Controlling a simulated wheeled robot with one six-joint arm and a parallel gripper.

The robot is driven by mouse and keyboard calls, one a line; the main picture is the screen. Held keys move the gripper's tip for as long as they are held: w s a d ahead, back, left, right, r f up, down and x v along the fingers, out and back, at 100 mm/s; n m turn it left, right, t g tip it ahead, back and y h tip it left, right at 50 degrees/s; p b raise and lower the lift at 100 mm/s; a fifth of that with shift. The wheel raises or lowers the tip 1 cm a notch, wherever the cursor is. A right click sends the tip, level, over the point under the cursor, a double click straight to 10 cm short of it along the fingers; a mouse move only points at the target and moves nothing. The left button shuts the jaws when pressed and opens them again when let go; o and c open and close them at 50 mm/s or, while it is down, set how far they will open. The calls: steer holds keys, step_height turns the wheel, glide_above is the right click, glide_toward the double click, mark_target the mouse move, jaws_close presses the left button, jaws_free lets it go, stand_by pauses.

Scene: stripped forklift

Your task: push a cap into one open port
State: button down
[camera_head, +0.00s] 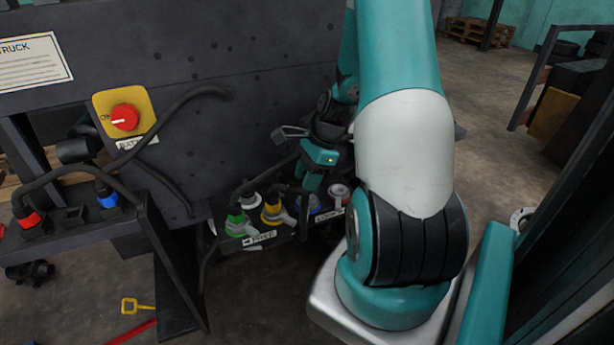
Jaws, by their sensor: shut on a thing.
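My gripper (309,186) points down over the right half of a low dark port panel (285,246). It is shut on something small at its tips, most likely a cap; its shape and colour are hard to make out. Right below the tips is a blue fitting (312,204), partly hidden by the fingers. I cannot tell whether they touch. To its left are a yellow fitting (272,212), a green one (236,226) and a whitish one (249,200). To its right is a red and white one (339,194). I cannot tell which port is open.
A dark truck side wall (250,90) rises behind the panel. A red knob (125,117) on a yellow plate is at left. Cables with red and blue plugs end on a left ledge (75,217). A yellow tag (135,306) lies on the floor. Open floor shows at upper right.

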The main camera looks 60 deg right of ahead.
steer(key=shift+f, duration=0.8)
stand_by(0.6)
steer(key=shift+f, duration=0.25)
steer(key=shift+f+b, duration=0.5)
steer(key=shift+f, duration=0.3)
stand_by(0.7)
steer(key=c, duration=0.6)
jaws_free()
steer(key=shift+r, duration=0.1)
steer(key=p+v, duration=0.1)
steer(key=v, duration=1.6)
steer(key=shift+r, duration=0.2)
steer(key=shift+a, duration=0.1)
